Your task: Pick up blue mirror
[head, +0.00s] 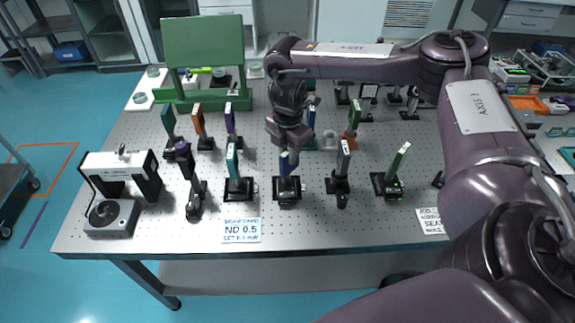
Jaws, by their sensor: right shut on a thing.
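The blue mirror (286,162) stands upright in its black mount near the front middle of the optical table (150,240). My right gripper (288,150) comes down on it from above and is shut on its upper part. The mirror's black base (287,189) appears to stand on the table. The gripper hides the top of the mirror. My left gripper is not in view.
A teal-edged mount (232,160) stands close on the left and a grey one (343,158) close on the right. A green-edged mount (398,160) is farther right. A white ND 0.5 card (241,230) lies in front. More mounts stand behind.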

